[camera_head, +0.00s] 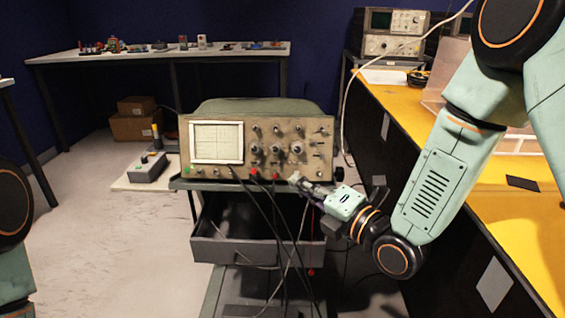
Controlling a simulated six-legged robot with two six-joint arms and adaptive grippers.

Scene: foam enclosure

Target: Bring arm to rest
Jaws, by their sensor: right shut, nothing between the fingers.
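My right arm (440,185) comes in from the right and bends down and then left. Its gripper (296,180) is shut and points left, close to the lower front of the oscilloscope (283,153). I cannot tell whether the fingertips touch the oscilloscope's panel or a cable there. The oscilloscope has a pale screen and several knobs, and stands on a small cart (180,185). Part of my left arm shows at the left edge; its gripper is not in view.
An open grey drawer (225,251) with dark cables hanging over it is under the oscilloscope. A yellow-topped bench (400,98) runs along the right. A long table (230,50) with small items stands at the back.

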